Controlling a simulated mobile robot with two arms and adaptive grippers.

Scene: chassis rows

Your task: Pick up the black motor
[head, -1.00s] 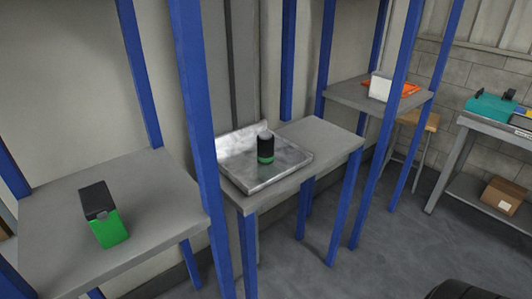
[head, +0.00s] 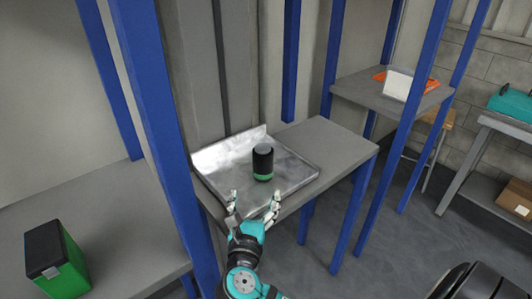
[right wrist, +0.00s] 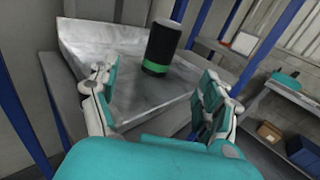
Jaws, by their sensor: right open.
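The black motor (head: 263,160) is a dark upright cylinder with a green band near its base. It stands on a metal tray (head: 218,156) on the middle shelf. In the right wrist view the motor (right wrist: 162,45) shows ahead of the fingers, a little right of centre. My right gripper (head: 254,208) is open and empty at the front edge of the tray, short of the motor and not touching it. Its spread fingers also show in the right wrist view (right wrist: 155,95). My left gripper is not in view.
Blue posts (head: 165,120) stand left of the tray and between the shelves. A green and black box (head: 57,262) sits on the left shelf. The shelf (head: 335,142) right of the tray is bare. A white box (head: 397,85) stands on the far shelf.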

